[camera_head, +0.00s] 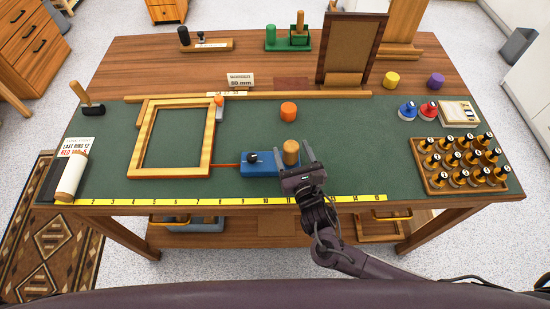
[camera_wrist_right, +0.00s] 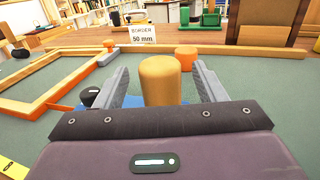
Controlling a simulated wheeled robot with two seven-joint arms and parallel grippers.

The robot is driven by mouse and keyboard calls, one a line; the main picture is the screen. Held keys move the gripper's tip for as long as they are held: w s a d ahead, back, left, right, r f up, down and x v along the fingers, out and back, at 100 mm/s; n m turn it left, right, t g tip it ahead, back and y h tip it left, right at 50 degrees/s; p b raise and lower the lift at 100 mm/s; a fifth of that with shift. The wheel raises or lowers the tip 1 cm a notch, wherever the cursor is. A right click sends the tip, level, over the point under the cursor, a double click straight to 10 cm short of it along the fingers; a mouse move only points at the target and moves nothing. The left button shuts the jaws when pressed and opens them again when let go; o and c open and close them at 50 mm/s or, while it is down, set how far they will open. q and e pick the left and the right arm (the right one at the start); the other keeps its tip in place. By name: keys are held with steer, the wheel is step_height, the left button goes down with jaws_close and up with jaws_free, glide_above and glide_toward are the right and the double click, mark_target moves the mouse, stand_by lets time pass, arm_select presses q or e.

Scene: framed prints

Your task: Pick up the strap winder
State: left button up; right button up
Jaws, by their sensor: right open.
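The strap winder is a blue block (camera_head: 258,170) with a black knob and an upright wooden cylinder handle (camera_head: 291,152), on the green mat. An orange strap runs from its left side to the wooden frame (camera_head: 137,148). My right gripper (camera_head: 298,158) is open at the winder's right end. In the right wrist view, the handle (camera_wrist_right: 162,80) stands between the two spread fingers (camera_wrist_right: 160,82), with gaps on both sides. The blue block is mostly hidden there behind my gripper. My left gripper is not in view.
A yellow ruler strip (camera_head: 230,201) lines the table's front edge. An orange cylinder (camera_head: 288,111) stands behind the winder.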

mark_target(289, 143)
steer(key=x, duration=0.3)
steer(key=shift+w+f, duration=0.15)
steer(key=shift+w, duration=0.1)
steer(key=c, duration=1)
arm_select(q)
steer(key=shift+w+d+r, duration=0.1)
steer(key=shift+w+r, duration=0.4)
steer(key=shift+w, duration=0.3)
arm_select(e)
jaws_close()
